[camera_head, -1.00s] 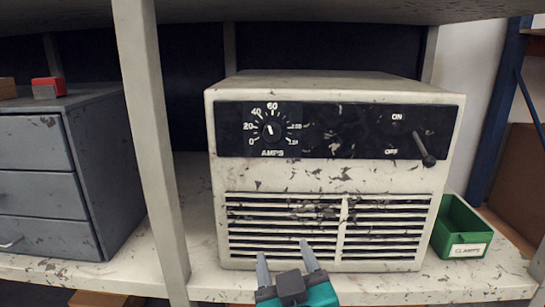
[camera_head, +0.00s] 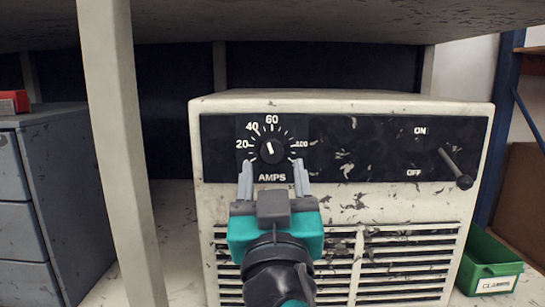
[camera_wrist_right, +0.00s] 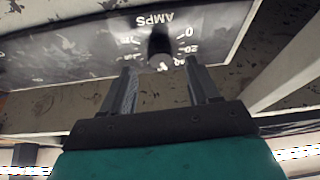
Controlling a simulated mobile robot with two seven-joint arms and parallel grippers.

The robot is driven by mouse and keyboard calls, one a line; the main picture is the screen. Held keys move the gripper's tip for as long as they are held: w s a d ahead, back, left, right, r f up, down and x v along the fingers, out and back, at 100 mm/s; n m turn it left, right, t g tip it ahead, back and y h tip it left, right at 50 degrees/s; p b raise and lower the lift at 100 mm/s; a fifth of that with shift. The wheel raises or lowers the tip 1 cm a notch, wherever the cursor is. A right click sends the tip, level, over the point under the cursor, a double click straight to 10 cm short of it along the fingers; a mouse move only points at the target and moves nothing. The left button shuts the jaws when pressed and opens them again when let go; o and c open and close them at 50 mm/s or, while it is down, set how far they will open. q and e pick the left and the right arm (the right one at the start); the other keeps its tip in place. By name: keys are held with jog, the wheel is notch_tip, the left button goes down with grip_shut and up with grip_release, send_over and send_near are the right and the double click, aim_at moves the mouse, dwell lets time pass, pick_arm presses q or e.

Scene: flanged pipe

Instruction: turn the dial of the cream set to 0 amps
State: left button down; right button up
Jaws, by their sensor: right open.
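The cream set (camera_head: 340,200) stands on the shelf with a black panel across its upper front. Its dial (camera_head: 271,150) is a black knob with a white pointer line, at the panel's left above the word AMPS. The pointer leans slightly left of straight up, between the 40 and 60 marks. My right gripper (camera_head: 273,172) is open and empty, its two fingers reaching up just below the dial, one toward each side. In the right wrist view the knob (camera_wrist_right: 160,45) shows upside down, just beyond and between the fingertips (camera_wrist_right: 160,68). I cannot tell any contact. My left gripper is out of view.
A lever switch (camera_head: 456,168) marked ON and OFF sits at the panel's right. A pale shelf post (camera_head: 122,150) stands left of the set, with a grey drawer cabinet (camera_head: 60,190) beyond it. A green bin (camera_head: 490,262) sits at the right.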

aim_at(273, 156)
jog(key=shift+x, duration=2.1)
jog(key=c, duration=1)
jog(key=shift+c, duration=0.2)
